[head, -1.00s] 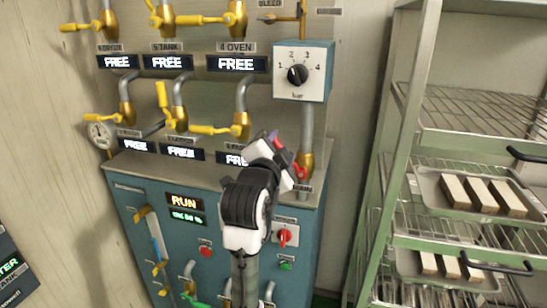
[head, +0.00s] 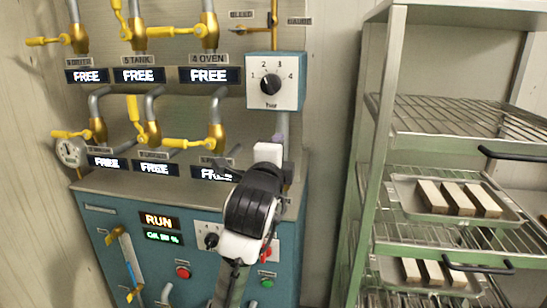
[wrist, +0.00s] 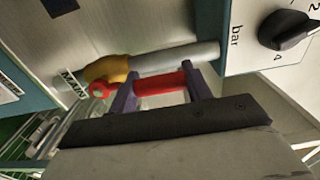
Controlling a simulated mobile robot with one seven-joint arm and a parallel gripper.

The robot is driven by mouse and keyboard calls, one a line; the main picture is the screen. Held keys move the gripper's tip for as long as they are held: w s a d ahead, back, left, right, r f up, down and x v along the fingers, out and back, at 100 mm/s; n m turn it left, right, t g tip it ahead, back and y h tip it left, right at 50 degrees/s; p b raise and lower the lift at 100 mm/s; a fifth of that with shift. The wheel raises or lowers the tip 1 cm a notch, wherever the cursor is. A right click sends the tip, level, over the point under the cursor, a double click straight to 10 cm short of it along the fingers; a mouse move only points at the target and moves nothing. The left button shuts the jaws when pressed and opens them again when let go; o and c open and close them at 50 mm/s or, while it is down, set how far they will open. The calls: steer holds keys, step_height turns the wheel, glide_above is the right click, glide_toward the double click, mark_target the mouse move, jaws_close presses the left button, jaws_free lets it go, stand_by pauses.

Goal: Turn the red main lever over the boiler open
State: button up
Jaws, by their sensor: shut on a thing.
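The red main lever (wrist: 160,84) shows in the wrist view between the two purple fingers of my gripper (wrist: 162,88), which is shut on it. Its red pivot (wrist: 98,89) sits at the brass valve body (wrist: 108,68), beside the MAIN label (wrist: 70,82). The lever lies roughly along the grey pipe (wrist: 175,58), reaching toward the bar dial box. In the head view my gripper (head: 277,150) is in front of the main pipe above the blue boiler (head: 100,203). My gripper and wrist hide the lever there.
The bar dial box (head: 289,95) is just above my gripper. Yellow-handled valves (head: 213,125) and FREE displays (head: 155,168) are to the left. A green rack (head: 372,140) with trays of bars stands to the right.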

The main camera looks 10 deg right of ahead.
steer(key=shift+d, duration=0.1)
stand_by(0.3)
steer(key=o, duration=1.4)
steer(key=b+v, duration=0.5)
steer(key=v, duration=0.9)
